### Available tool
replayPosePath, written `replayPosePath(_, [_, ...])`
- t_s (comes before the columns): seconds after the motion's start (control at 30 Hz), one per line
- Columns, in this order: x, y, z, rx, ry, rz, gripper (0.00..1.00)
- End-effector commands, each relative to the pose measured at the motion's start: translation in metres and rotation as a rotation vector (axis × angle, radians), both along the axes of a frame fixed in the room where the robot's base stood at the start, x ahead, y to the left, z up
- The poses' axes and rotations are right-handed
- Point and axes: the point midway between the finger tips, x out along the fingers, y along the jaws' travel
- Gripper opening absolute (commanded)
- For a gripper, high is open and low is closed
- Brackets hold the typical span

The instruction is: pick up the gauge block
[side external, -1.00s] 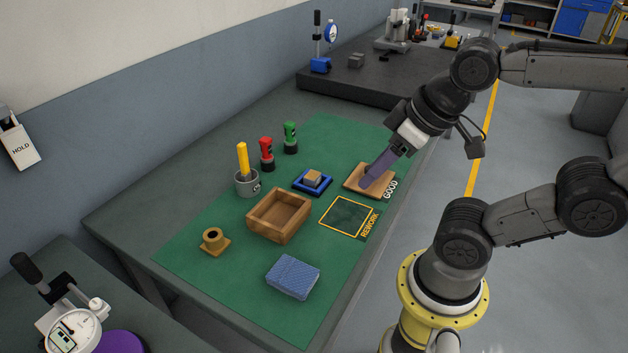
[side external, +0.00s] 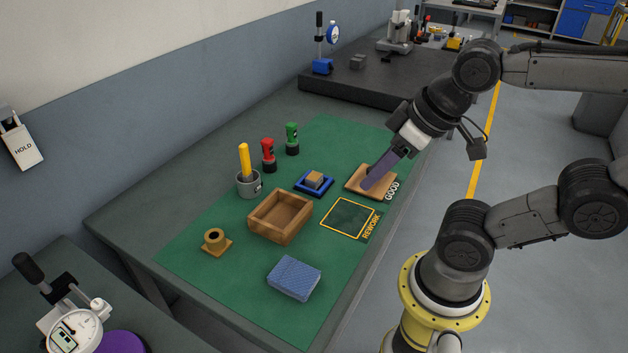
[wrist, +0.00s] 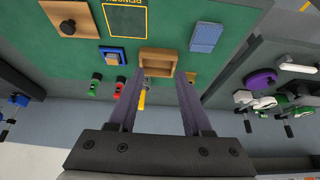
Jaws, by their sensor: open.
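A small tan-grey block (side external: 314,179) sits in a blue square tray (side external: 327,190) on the green mat; it looks like the gauge block, but I cannot be sure. The blue tray (wrist: 112,60) also shows left of centre in the wrist view. The pad (wrist: 88,31) bears a dark round piece there, mostly hidden in the side view.
Red (side external: 268,152) and green (side external: 292,136) handled tools and a cup (side external: 249,188) stand behind. The REWORK square (side external: 350,218) is empty.

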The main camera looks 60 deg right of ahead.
Motion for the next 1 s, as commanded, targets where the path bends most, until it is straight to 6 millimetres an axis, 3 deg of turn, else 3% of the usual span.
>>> replayPosePath(0.47, [0.0000,0.0000,0.0000,0.000,0.000,0.000,0.49])
replayPosePath(0.63, [0.0000,0.0000,0.0000,0.000,0.000,0.000,0.75])
replayPosePath(1.0, [-0.0008,0.0000,-0.0003,0.023,0.003,-0.043,0.75])
